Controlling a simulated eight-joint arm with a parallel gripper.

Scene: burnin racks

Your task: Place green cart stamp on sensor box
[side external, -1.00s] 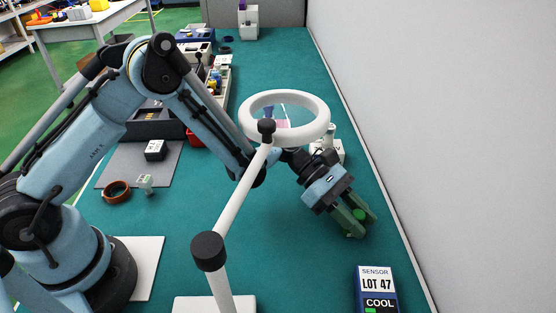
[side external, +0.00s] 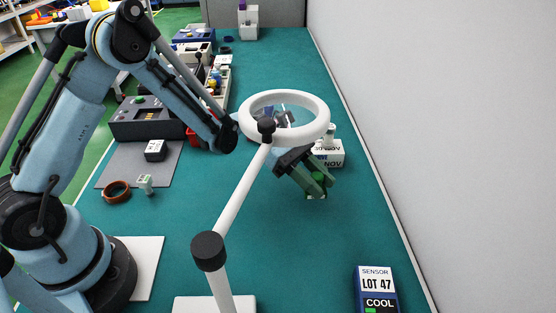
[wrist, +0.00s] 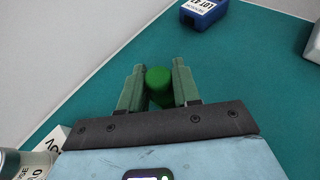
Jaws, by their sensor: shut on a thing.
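My gripper (side external: 314,186) is shut on the green cart stamp (side external: 317,178), whose rounded green top also shows between the two fingers in the wrist view (wrist: 159,84). The stamp is held beyond the ring lamp, over the teal mat; its lower part is mostly hidden, and I cannot tell its exact height.
A white ring lamp (side external: 247,129) on a jointed stand partly blocks the side view. A white box (side external: 330,158) with a small pale stamp on top stands behind my gripper. A grey wall (side external: 450,150) runs along the right. The mat between gripper and sensor box is clear.

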